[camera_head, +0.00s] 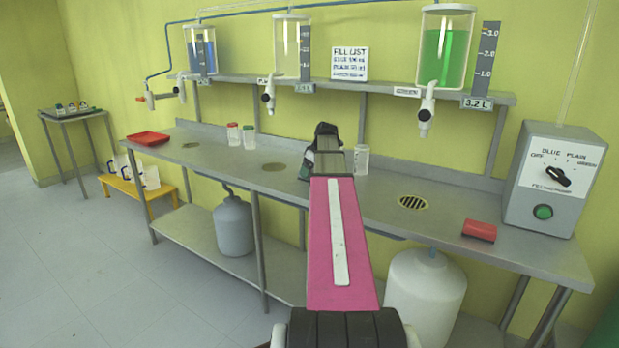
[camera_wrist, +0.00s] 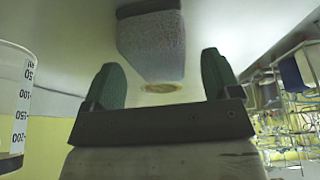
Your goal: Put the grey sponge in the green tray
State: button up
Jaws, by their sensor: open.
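The grey sponge (camera_wrist: 151,45) shows in the wrist view as a pale grey block with a darker layer at its far end. It lies on the steel surface ahead of my gripper (camera_wrist: 163,80). The gripper's two green fingers are apart, with nothing held between them. The sponge appears beyond the fingertips, roughly in line with the gap. In the head view my arm hides the sponge.
A red tray (camera_head: 148,138) lies at the bench's left end, a red sponge-like block (camera_head: 479,232) at its right. Two lidded jars (camera_head: 241,136) and a clear beaker (camera_head: 361,159) stand near the back. The control box (camera_head: 552,180) blocks the right end. Floor at left is clear.

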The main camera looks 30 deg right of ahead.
jog(key=shift+x, duration=0.9)
jog(key=c, duration=1.1)
jog(key=shift+r, duration=0.1)
